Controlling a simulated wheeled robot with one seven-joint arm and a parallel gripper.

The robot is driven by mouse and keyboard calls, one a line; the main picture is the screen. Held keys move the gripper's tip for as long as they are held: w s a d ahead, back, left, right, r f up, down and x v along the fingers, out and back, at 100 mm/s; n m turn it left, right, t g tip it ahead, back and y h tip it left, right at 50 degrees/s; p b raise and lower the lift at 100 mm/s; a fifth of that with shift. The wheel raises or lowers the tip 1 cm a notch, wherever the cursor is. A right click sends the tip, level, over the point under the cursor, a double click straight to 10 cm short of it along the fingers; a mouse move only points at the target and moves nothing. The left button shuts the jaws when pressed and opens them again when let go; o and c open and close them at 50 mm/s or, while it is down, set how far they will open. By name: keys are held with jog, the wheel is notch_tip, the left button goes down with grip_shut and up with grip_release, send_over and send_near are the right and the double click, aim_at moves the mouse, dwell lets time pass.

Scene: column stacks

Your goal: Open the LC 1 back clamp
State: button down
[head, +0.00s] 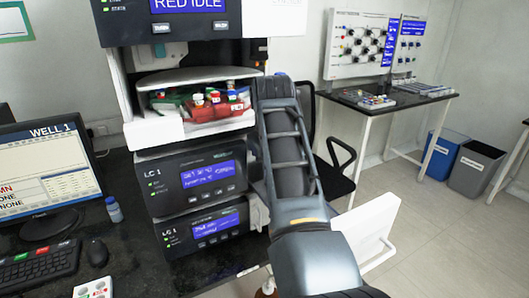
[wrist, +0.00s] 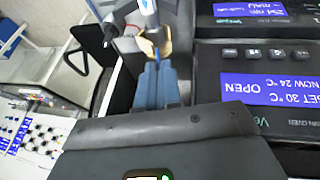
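The LC 1 stack shows in the head view, with its lower LC 1 module (head: 203,230) at the bottom. In the wrist view the picture is turned over, and the oven display (wrist: 268,92) reads OPEN, set 30 °C, now 24 °C. A tan clamp-like piece (wrist: 167,41) sits beside the oven, with a white and blue rod-shaped part (wrist: 148,8) near it. My gripper (wrist: 157,64) has its blue-grey fingers close together, tips at the tan piece. I cannot tell whether they grip its small tab. In the head view my arm hides the gripper and clamp.
A white door-like panel (head: 368,235) stands out right of the stack. A tray of bottles (head: 210,110) sits above the LC 1 modules. A monitor (head: 45,170) and keyboard (head: 42,267) are left. A black chair (head: 335,165) and side table (head: 385,105) stand behind.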

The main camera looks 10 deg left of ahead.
jog(key=d+g+y, duration=0.1)
jog(key=w+d+g+y, duration=0.1)
jog(key=y, duration=0.1)
jog(key=shift+w+m, duration=0.15)
jog(key=shift+m, duration=0.25)
jog(key=shift+w+d+f+m+g+y+b, duration=0.2)
jog(key=shift+w+d+g+y, duration=0.15)
jog(key=shift+y, duration=0.2)
jog(key=shift+w+d+f+m+g+y+b, duration=0.15)
jog(key=shift+d+g+y, duration=0.1)
jog(key=shift+g+y, duration=0.25)
jog(key=y+b, duration=0.1)
jog(key=b, duration=0.1)
jog(key=d+f+g+y+b, duration=0.1)
jog(key=b, duration=0.1)
jog(key=shift+w+m+y, duration=0.25)
jog(key=shift+w, duration=0.1)
jog(key=b, duration=0.2)
jog(key=g+y+b, duration=0.1)
jog(key=b, duration=0.1)
jog(key=shift+w+d+f+y+b, duration=0.2)
jog(key=shift+d+y+b, duration=0.1)
jog(key=shift+d, duration=0.1)
jog(key=shift+m, duration=0.3)
jog(key=c, duration=1.3)
grip_release()
jog(key=shift+r, duration=0.1)
